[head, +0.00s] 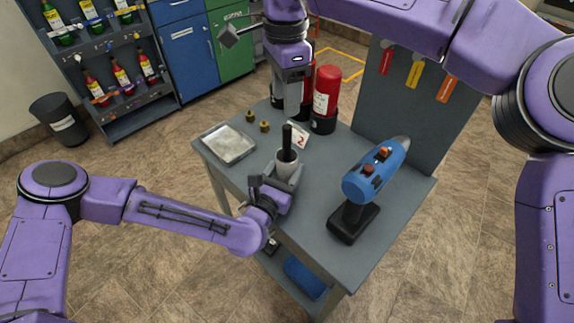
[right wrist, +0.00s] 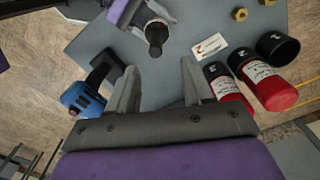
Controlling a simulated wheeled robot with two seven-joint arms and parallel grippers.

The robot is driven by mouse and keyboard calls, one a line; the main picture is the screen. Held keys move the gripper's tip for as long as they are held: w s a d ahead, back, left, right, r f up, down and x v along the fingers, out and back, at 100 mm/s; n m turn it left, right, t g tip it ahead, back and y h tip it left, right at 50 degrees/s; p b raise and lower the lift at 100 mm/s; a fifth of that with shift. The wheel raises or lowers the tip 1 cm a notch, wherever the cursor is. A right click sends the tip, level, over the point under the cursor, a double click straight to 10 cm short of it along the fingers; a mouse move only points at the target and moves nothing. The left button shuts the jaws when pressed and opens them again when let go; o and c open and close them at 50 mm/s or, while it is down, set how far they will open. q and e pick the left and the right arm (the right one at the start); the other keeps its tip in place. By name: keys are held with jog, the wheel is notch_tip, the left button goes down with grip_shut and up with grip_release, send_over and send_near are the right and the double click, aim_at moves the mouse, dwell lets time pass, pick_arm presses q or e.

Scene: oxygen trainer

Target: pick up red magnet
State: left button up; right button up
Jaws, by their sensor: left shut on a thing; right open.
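I cannot make out a thing that is clearly a red magnet. A red tag (head: 386,58) hangs on the grey upright panel at the table's back right. My left gripper (head: 275,183) is shut at a pale cup (head: 288,167) with a black rod (head: 287,140) standing in it. My right gripper (head: 292,108) points down over the table, in front of the red cylinders. In the right wrist view its jaws (right wrist: 160,88) are apart with only grey tabletop between them.
The table (head: 310,195) holds two red cylinders (head: 327,90) in black bases, a white card (head: 299,139), a silver tray (head: 229,144), brass fittings (head: 264,126) and a blue drill (head: 375,172). Yellow (head: 415,74) and orange (head: 448,89) tags hang beside the red one.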

aim_at(287, 140)
jog(key=f, duration=1.1)
jog(key=shift+s+d+f, duration=0.1)
jog(key=shift+s+f, duration=0.2)
jog(key=shift+f, duration=0.05)
grip_shut()
